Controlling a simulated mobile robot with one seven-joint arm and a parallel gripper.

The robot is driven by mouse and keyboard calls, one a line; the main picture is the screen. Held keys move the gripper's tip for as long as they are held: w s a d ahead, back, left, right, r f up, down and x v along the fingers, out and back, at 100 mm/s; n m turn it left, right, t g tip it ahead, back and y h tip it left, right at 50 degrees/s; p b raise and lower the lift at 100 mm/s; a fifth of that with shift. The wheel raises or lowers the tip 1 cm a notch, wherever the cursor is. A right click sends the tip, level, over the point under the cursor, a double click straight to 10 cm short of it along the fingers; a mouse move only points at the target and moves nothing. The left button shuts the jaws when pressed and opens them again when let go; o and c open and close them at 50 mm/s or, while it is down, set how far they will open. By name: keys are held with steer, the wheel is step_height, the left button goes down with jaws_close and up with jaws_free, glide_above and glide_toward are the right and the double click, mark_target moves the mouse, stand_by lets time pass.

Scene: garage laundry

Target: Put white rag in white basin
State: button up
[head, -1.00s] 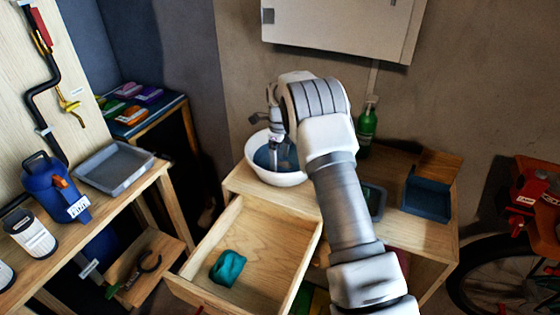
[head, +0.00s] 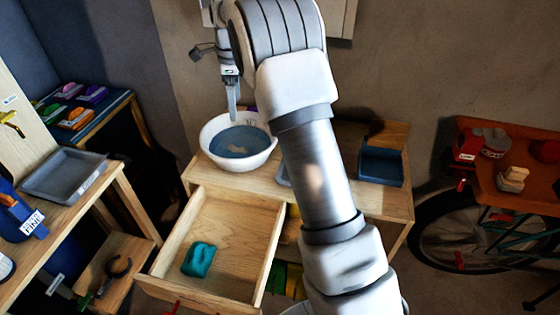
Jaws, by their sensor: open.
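The white basin (head: 243,164) stands on the left of the wooden cabinet top and has a blue inside, perhaps water. A small pale patch (head: 213,151) shows in the blue; it may be the white rag, but I cannot tell for sure. My gripper (head: 233,112) is open and points down above the back left part of the basin. I see nothing hanging from it. No other white rag is in view.
An open drawer (head: 228,232) below the basin holds a crumpled teal cloth (head: 199,259). A dark blue bin (head: 381,165) stands on the cabinet's right. A grey tray (head: 64,176) lies on the left bench. A bicycle wheel (head: 470,230) is at right.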

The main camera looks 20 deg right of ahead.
steer(key=s+r+n+t, duration=0.1)
steer(key=s+r+n, duration=0.45)
steer(key=s, duration=0.35)
steer(key=s+r+n+t, duration=0.1)
steer(key=s+r+n, duration=0.4)
steer(key=s+r, duration=0.3)
steer(key=s+f+n+t, duration=0.1)
steer(key=s+n, duration=0.4)
steer(key=s, duration=0.5)
steer(key=s+d+f+n+t, duration=0.1)
steer(key=s+f+n, duration=0.3)
steer(key=s, duration=0.6)
steer(key=shift+s+n+t, duration=0.3)
steer(key=shift+n+t, duration=0.1)
steer(key=shift+n, duration=0.75)
